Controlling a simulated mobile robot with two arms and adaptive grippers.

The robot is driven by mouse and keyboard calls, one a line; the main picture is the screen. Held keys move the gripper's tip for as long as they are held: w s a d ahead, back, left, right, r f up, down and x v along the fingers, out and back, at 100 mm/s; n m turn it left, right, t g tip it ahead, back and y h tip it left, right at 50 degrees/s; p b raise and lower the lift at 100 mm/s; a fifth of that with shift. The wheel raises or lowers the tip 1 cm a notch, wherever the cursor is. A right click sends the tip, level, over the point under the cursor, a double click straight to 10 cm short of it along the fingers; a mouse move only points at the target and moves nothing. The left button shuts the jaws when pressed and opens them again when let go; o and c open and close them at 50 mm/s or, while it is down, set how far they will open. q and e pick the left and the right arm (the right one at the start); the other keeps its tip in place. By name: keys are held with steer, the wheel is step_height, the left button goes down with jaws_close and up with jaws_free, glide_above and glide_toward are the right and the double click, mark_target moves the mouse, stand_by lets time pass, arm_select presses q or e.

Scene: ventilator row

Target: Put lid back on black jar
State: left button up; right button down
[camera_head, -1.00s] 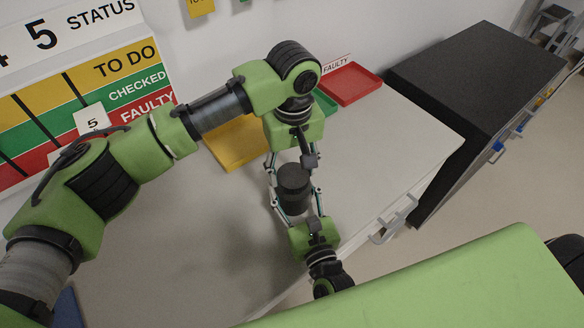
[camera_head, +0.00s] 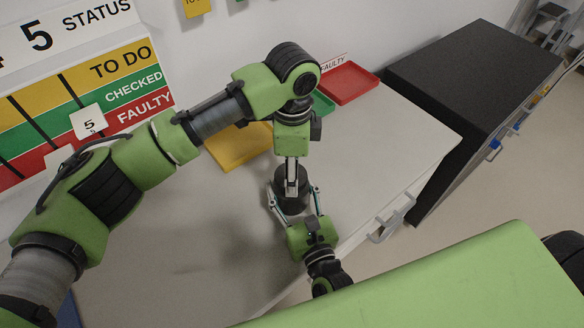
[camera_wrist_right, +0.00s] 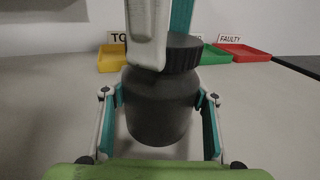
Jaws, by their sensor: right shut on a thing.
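The black jar (camera_head: 291,203) stands upright on the worktop; it also shows in the right wrist view (camera_wrist_right: 160,112). My right gripper (camera_head: 294,205) is shut on the jar, with a finger on either side of its body. The dark ribbed lid (camera_wrist_right: 183,55) is at the top of the jar and looks slightly tilted; I cannot tell whether it is seated. My left gripper (camera_head: 291,180) points down at the lid from above. One finger covers the lid's left part in the wrist view and the other is mostly hidden, so its grip is unclear.
A yellow tray (camera_head: 238,148), a green tray (camera_head: 322,104) and a red tray (camera_head: 349,83) stand along the wall. A status board (camera_head: 85,85) is at the left. A black-topped cabinet (camera_head: 470,75) stands right of the worktop (camera_head: 150,240), whose left part is clear.

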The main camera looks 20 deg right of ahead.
arm_select(q)
steer(key=m, duration=0.6)
arm_select(e)
steer(key=shift+f, duration=0.1)
arm_select(q)
steer(key=m, duration=0.6)
steer(key=shift+a+m, duration=0.15)
steer(key=shift+m, duration=0.25)
steer(key=o, duration=0.9)
steer(key=shift+s, duration=0.1)
step_height(320, 180, up, 12)
arm_select(e)
steer(key=c, duration=0.8)
jaws_free()
